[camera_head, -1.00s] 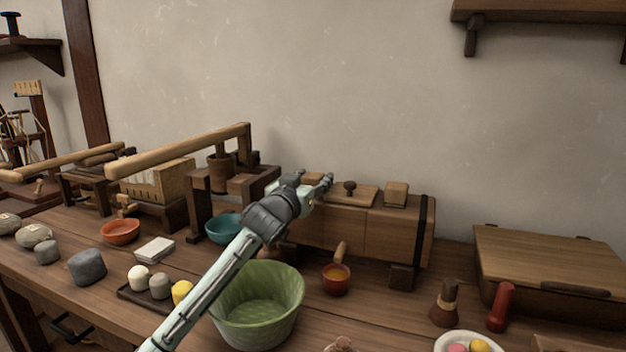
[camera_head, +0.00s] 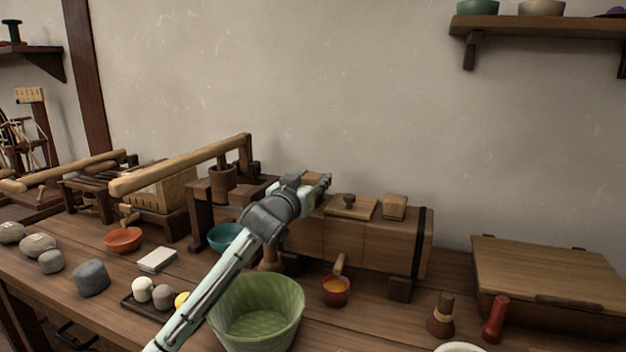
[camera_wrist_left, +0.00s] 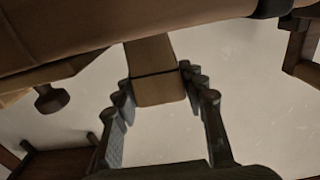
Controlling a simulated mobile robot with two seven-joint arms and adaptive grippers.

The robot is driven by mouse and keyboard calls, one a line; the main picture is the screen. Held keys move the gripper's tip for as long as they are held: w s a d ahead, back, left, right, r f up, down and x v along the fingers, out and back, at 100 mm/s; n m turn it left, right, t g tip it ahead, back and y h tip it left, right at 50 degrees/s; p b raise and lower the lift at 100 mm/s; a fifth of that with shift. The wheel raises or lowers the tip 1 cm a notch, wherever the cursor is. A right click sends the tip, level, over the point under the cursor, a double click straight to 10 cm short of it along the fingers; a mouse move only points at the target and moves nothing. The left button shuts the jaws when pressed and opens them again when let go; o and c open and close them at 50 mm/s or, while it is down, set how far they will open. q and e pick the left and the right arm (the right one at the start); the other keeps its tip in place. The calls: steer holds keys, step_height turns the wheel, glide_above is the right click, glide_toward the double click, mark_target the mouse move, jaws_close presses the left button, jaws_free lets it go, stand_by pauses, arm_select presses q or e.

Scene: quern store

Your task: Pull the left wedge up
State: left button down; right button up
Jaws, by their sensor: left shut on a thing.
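The long wooden press box (camera_head: 385,240) lies on the bench. The left wedge (camera_head: 312,178) is a small wooden block above its left end, partly hidden by my left gripper (camera_head: 322,181). In the left wrist view the wedge (camera_wrist_left: 158,88) sits between the fingers of my left gripper (camera_wrist_left: 163,84), which is shut on it. A stretch of its narrower shank shows between its head and the box. The right wedge (camera_head: 394,206) stands on the box's right part, beyond a lid with a dark knob (camera_head: 349,200). My right gripper is not in view.
A green basin (camera_head: 257,325) and a small red bowl (camera_head: 336,292) stand in front of the box. A teal bowl (camera_head: 226,238) and a wooden lever press (camera_head: 185,164) are to the left. A lidded chest (camera_head: 545,275) is at right.

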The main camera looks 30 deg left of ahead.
arm_select(q)
steer(key=shift+a+r, duration=0.1)
steer(key=shift+r, duration=0.3)
steer(key=c, duration=1.1)
jaws_free()
steer(key=shift+c, duration=0.2)
steer(key=shift+o, duration=1.3)
steer(key=shift+f, duration=0.1)
steer(key=shift+s+f, duration=0.1)
steer(key=shift+s+d, duration=0.2)
steer(key=shift+s, duration=0.15)
steer(key=v, duration=1.1)
steer(key=shift+s, duration=0.1)
